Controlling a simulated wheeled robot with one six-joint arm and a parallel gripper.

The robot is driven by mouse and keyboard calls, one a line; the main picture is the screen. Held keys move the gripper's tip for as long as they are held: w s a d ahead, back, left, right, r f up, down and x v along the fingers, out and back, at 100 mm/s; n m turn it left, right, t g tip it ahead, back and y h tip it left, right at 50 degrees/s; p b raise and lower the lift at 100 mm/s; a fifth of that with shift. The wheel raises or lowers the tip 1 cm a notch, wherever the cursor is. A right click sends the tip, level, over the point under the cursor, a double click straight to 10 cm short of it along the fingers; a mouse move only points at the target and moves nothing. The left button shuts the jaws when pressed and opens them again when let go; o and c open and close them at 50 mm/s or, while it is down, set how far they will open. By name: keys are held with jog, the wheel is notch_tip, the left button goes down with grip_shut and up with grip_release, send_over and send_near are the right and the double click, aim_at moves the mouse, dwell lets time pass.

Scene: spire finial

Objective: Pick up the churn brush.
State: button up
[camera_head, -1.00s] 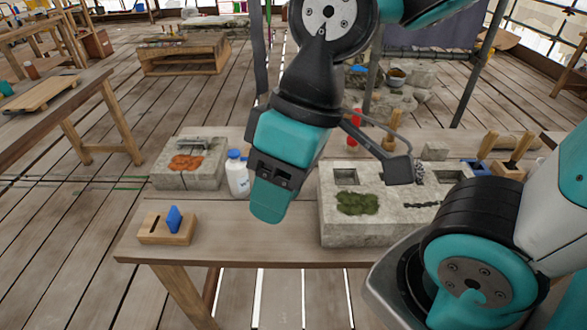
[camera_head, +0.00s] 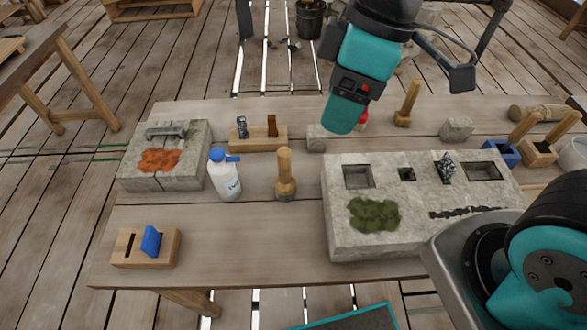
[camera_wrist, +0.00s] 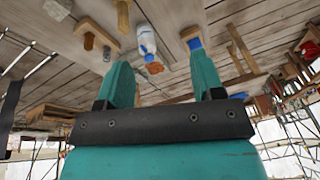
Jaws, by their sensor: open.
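I cannot tell for sure which tool is the churn brush. Another wooden-handled tool (camera_head: 406,105) stands at the back of the table. Two more wooden handles lean at the right, one in a blue block (camera_head: 502,153) and one in a wooden block (camera_head: 540,152). My gripper (camera_head: 341,124) is above the back middle of the table, apart from these tools. In the wrist view my gripper (camera_wrist: 162,78) is open and empty.
A white bottle (camera_head: 225,177) and a wooden rack (camera_head: 258,139) stand near the round-footed tool. A stone block with green moss (camera_head: 340,225) fills the right. A stone slab (camera_head: 180,181) lies left, a slotted block with a blue wedge (camera_head: 130,250) at front left. The front middle is clear.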

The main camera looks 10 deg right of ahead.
jog(key=w+a+f+n+h, duration=0.1)
jog(key=w+a+f+n, duration=0.2)
jog(key=w+n, duration=0.3)
jog(key=n+h+p, duration=0.1)
jog(key=n+h, duration=0.1)
jog(key=n, duration=0.4)
send_over(284, 162)
jog(key=w, duration=0.1)
notch_tip(284, 162, down, 4)
jog(key=f+p, duration=0.1)
jog(key=f, duration=0.2)
jog(key=f+p, duration=0.1)
jog(key=f, duration=0.3)
jog(key=f+p, duration=0.1)
jog(key=f, duration=0.3)
jog(key=shift+w+d, duration=0.15)
jog(key=shift+d, duration=0.1)
jog(key=shift+w+f+p, duration=0.1)
jog(key=shift+f+p, duration=1.15)
jog(key=shift+f, duration=1.9)
jog(key=c, duration=1.1)
jog(key=shift+a, duration=0.1)
